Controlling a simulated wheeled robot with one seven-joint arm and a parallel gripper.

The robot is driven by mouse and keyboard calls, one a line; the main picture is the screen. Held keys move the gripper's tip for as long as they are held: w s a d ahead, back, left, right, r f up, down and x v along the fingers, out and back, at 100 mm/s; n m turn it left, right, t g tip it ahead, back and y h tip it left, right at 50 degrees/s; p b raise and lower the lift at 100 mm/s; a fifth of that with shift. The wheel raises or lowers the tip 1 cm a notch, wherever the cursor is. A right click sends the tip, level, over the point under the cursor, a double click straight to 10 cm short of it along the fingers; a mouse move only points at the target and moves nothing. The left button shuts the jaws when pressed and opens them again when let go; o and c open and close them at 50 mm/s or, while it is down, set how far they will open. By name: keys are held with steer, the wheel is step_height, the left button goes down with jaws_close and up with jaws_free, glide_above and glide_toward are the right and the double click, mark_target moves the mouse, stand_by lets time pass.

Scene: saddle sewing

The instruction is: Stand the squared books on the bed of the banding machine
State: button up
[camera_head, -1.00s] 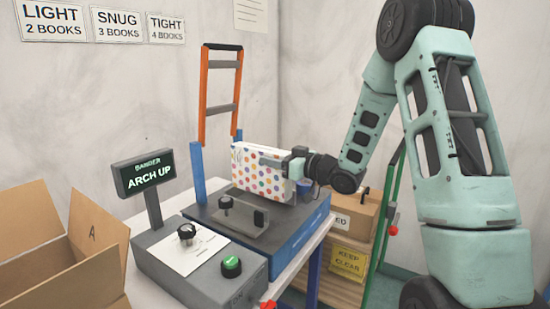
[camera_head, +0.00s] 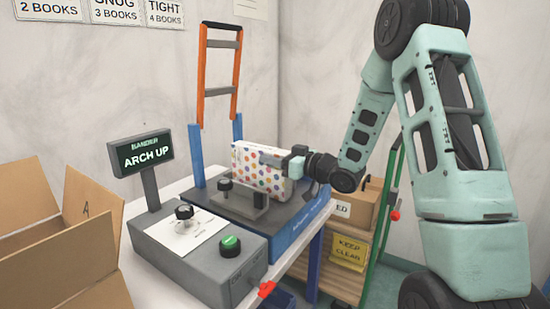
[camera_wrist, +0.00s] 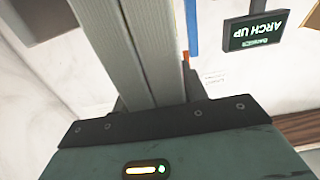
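The squared books (camera_head: 250,168), with white covers and coloured dots, stand upright as one block in the head view. My gripper (camera_head: 275,160) is shut on them from the right, with a grey finger lying along the near cover. The books are over the dark bed (camera_head: 285,213) of the banding machine, behind a small grey bracket (camera_head: 243,199) that hides part of their lower edge. I cannot tell whether they touch the bed. The orange arch (camera_head: 219,75) stands raised behind them. The wrist view shows my grey fingers (camera_wrist: 137,50); the books are not distinguishable there.
The display (camera_head: 142,151) reads ARCH UP. A control box (camera_head: 200,255) with a knob and green button stands in front of the bed. An open carton (camera_head: 100,255) is at left. A wooden cart (camera_head: 340,262) with a box stands at right, beside my arm.

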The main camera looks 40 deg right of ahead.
steer(key=o, duration=0.4)
steer(key=shift+f, duration=0.1)
steer(key=b+v, duration=0.1)
steer(key=v, duration=1.6)
steer(key=shift+s+d+r, duration=0.1)
steer(key=shift+s+r, duration=0.1)
